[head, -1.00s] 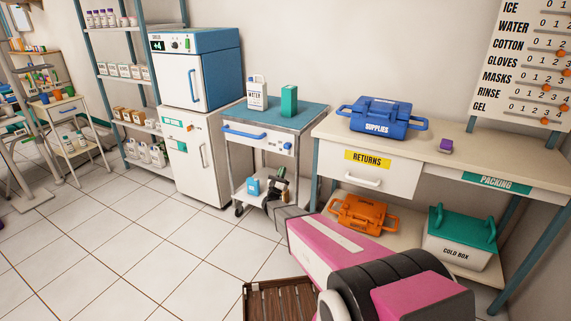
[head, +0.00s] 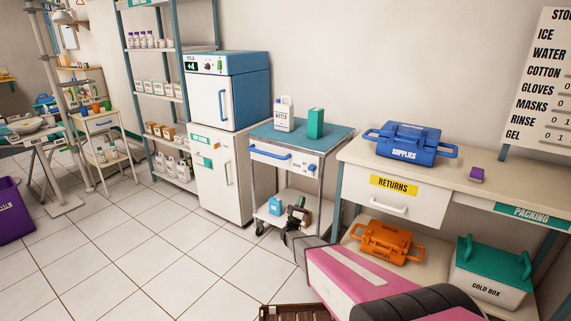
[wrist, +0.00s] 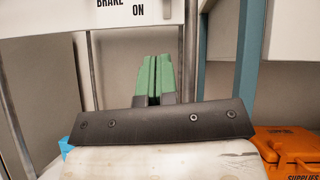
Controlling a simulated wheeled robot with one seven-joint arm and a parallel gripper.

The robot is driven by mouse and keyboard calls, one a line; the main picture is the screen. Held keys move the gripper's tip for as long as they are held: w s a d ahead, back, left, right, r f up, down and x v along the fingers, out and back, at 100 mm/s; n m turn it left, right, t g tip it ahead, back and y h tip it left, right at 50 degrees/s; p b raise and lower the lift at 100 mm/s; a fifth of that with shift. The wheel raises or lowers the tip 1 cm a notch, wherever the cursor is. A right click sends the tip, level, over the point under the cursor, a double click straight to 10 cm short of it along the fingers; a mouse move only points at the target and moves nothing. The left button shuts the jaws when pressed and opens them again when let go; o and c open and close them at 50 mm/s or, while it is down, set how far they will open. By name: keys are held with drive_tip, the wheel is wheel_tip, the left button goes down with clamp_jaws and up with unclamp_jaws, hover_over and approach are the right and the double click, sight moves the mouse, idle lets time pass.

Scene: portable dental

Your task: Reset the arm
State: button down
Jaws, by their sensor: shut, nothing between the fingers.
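My pink arm reaches from the lower right of the head view toward the cart. My gripper (wrist: 154,80) shows in the wrist view with its green fingers together and nothing between them. In the head view the gripper end is small and dark, in front of the cart's lower shelf, and its fingers are hard to make out. The wheeled cart (head: 322,143) stands just beyond, with a white water jug (head: 284,115) and a green box (head: 316,123) on top. Its brake label (wrist: 118,4) shows in the wrist view.
The bench to the right holds a blue supplies case (head: 409,143) and a small purple item (head: 477,174). An orange case (head: 384,243) and a cold box (head: 490,278) sit below. A brown crate (head: 290,313) is at the bottom edge. The tiled floor (head: 130,250) on the left is open.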

drive_tip(key=s+d+r+m+g+y, duration=0.1)
drive_tip(key=s+d+m+g+y, duration=0.1)
drive_tip(key=s+m+g+y, duration=0.4)
drive_tip(key=s+d+r+m+g+y, duration=0.1)
drive_tip(key=s+d+m+g+y, duration=0.2)
drive_tip(key=s+m+g+y, duration=0.4)
drive_tip(key=s+m+g, duration=0.9)
drive_tip(key=s+m, duration=0.9)
drive_tip(key=s, duration=0.2)
drive_tip(key=shift+s+d+m, duration=0.15)
drive_tip(key=shift+d+m, duration=0.05)
drive_tip(key=shift+m, duration=0.2)
